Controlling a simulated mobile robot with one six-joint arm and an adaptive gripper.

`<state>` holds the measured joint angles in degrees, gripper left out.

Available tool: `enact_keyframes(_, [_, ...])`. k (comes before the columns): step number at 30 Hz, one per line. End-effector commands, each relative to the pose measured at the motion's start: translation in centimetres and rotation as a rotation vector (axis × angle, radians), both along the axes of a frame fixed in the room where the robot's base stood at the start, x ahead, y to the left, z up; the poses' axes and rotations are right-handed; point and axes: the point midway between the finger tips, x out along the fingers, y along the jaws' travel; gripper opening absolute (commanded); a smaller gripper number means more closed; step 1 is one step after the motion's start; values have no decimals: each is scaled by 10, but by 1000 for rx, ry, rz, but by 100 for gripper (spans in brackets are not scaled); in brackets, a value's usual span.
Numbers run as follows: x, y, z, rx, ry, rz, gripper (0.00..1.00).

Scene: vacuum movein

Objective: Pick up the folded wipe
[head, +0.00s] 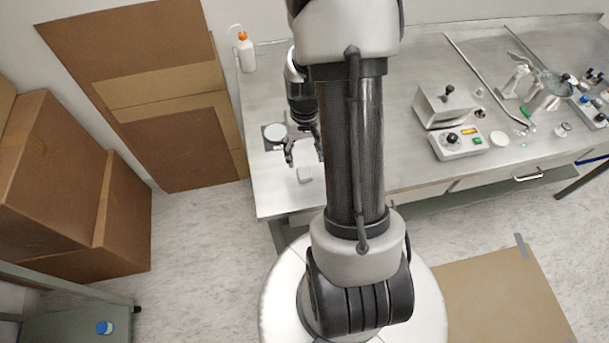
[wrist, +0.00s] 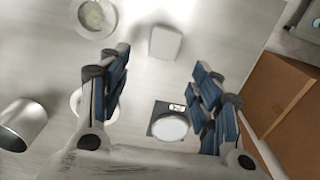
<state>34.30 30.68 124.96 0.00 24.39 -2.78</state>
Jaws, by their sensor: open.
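The folded wipe is a small white square. It lies flat near the front left of the steel bench in the head view (head: 304,174), and in the wrist view (wrist: 165,42) it shows at the top, beyond my fingertips and between their lines. My gripper (head: 304,157) is open and empty above the bench, just behind the wipe in the head view. Its two blue-padded fingers also stand wide apart in the wrist view (wrist: 160,80). Nothing touches the wipe that I can see.
A small scale with a round pan (head: 274,132) stands left of my gripper; it also shows between the fingers (wrist: 169,127). A round dish (wrist: 97,15) and a metal cup (wrist: 22,125) are at the left of the wrist view. An orange-capped bottle (head: 246,52) stands behind.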

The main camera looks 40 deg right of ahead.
Motion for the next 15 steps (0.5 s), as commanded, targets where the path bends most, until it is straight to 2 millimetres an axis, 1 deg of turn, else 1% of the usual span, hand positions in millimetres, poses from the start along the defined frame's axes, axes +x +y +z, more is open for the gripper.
enact_keyframes(1, [0,0,-7,1,2,0,58])
enact_keyframes(5, [0,0,-13,0,0,0,58])
enact_keyframes(7, [-2,2,-19,1,2,0,58])
enact_keyframes(12, [-8,8,-45,1,2,1,58])
enact_keyframes(15, [-8,8,-57,1,2,1,58])
